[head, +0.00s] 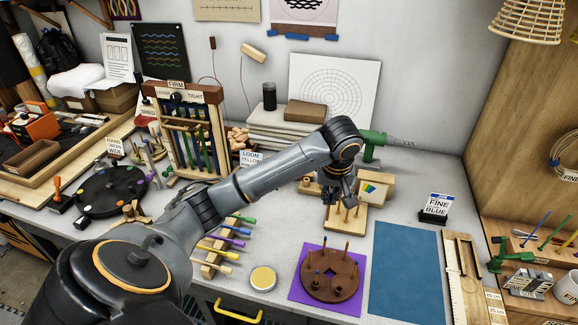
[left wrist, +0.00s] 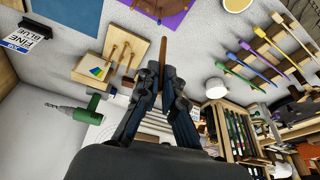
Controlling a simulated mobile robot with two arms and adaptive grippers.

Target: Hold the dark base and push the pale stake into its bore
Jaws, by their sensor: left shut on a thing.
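Part of the base (left wrist: 148,7) shows at the top edge of the left wrist view. My left gripper (head: 331,199) is above the pale wooden block, behind and apart from the base. In the left wrist view my left gripper (left wrist: 162,70) is shut on a thin brown wooden stake (left wrist: 163,47), which points out beyond the fingertips. Its far end is clear of the base. My right gripper is not in view.
The pale block (head: 343,226) holds short wooden stakes, with a colour-fan card (head: 375,189) beside it. A purple mat (head: 299,286), a blue mat (head: 407,270) and a round yellow-topped tin (head: 263,279) lie near the front.

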